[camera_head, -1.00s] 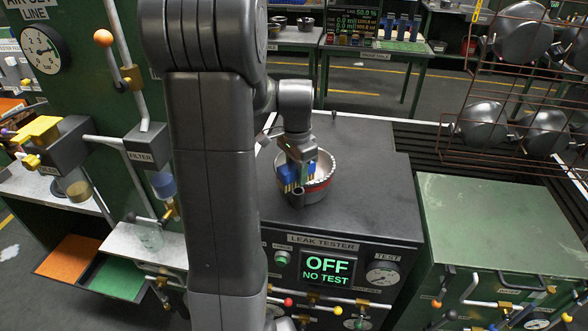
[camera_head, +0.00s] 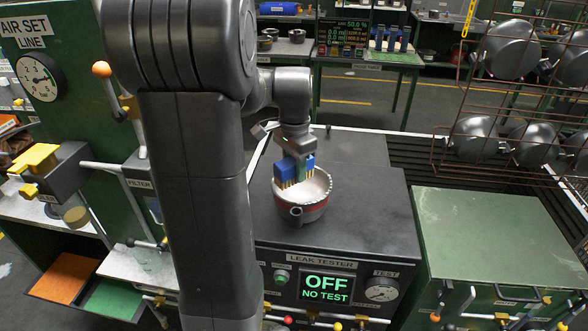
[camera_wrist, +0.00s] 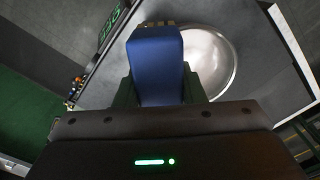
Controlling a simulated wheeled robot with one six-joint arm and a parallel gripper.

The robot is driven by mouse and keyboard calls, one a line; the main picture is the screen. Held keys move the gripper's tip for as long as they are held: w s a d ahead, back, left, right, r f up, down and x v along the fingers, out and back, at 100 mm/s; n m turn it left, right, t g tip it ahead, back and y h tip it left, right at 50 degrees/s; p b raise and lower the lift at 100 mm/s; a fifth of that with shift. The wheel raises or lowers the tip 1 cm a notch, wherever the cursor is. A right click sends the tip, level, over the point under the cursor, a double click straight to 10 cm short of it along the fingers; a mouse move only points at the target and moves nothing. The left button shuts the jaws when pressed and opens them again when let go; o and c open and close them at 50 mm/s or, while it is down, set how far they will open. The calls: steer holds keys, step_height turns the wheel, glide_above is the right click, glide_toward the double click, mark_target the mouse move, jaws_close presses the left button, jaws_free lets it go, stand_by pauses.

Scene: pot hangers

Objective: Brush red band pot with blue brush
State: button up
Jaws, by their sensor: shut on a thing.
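The red band pot (camera_head: 318,207) stands on the dark top of the leak tester, its pale inside facing up and a red band around its outside. A dark stub handle sticks out at its front left. My gripper (camera_head: 297,156) is shut on the blue brush (camera_head: 284,170), whose tan bristles point down over the left part of the pot's opening. Whether the bristles touch the pot's inside cannot be told. In the wrist view the blue brush (camera_wrist: 156,62) sits between the fingers and hides the left side of the pot (camera_wrist: 210,62).
The leak tester (camera_head: 375,213) has a screen reading OFF NO TEST on its front. A wire rack (camera_head: 455,100) with several hanging pots stands at the right, above a green cabinet (camera_head: 480,235). A green wall panel with valves and pipes is at the left. The tester top is clear right of the pot.

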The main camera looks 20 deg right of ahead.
steer(key=shift+r, duration=3)
